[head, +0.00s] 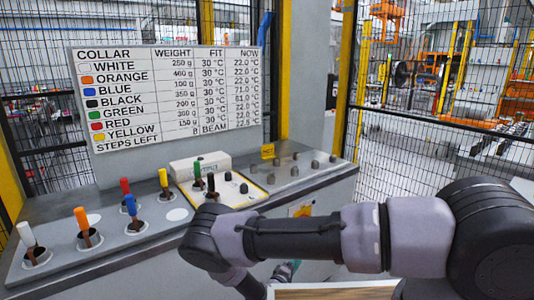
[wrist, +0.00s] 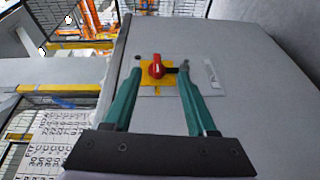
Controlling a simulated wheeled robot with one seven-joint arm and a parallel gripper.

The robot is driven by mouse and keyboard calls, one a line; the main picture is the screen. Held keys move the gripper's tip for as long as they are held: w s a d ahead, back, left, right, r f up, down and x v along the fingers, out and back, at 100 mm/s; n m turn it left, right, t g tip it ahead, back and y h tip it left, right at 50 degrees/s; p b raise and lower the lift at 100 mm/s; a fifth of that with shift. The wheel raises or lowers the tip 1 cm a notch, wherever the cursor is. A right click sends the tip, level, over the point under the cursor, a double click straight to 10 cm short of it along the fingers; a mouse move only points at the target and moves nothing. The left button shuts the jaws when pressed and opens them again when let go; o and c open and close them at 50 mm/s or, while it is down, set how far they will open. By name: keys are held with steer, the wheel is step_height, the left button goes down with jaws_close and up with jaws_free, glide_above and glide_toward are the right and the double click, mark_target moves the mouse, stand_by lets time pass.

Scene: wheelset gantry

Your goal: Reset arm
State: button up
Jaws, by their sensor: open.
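My gripper (wrist: 160,68) is open in the wrist view, its two teal fingers apart with nothing held. A red switch handle (wrist: 156,70) on a yellow plate (wrist: 146,82) shows between the fingertips, on the grey panel. I cannot tell how far the tips are from the panel. In the head view my arm reaches across from the right to the console. Only a small teal part of my gripper (head: 285,271) shows there, below the arm in front of the console. The yellow plate (head: 301,211) shows partly above the forearm in that view.
Several coloured handles stand on the console top, including white (head: 32,248), orange (head: 84,226), blue (head: 130,208) and yellow (head: 164,182). Green (head: 197,170) and black (head: 212,186) handles stand on a pale plate. A collar chart (head: 170,95) stands behind. Mesh fencing (head: 440,130) closes the back.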

steer(key=w+a+r+m+g+y, duration=0.25)
steer(key=w+a+r+m, duration=0.2)
steer(key=r, duration=0.35)
steer(key=w+a+r+m+g+y, duration=0.2)
steer(key=w+a+r+m+g, duration=0.15)
steer(key=w+r, duration=0.35)
steer(key=s+d+r+m+g+y, duration=0.1)
steer(key=d+r+m+y, duration=0.15)
steer(key=r, duration=1.05)
steer(key=d+r+m+y, duration=0.1)
steer(key=r+y, duration=0.3)
steer(key=r, duration=0.9)
steer(key=s+d+r+m+y, duration=0.1)
steer(key=s+d+r, duration=0.3)
steer(key=s+r, duration=0.3)
steer(key=s+d+r+y, duration=0.1)
steer(key=s+d+r, duration=0.35)
steer(key=r, duration=0.55)
steer(key=s+d+r+m+h, duration=0.1)
steer(key=s+d, duration=0.3)
steer(key=s, duration=0.6)
steer(key=s+d+r+m, duration=0.1)
steer(key=s+d+r, duration=0.2)
steer(key=s, duration=0.8)
steer(key=shift+d+g+h, duration=0.4)
steer(key=shift+d, duration=0.7)
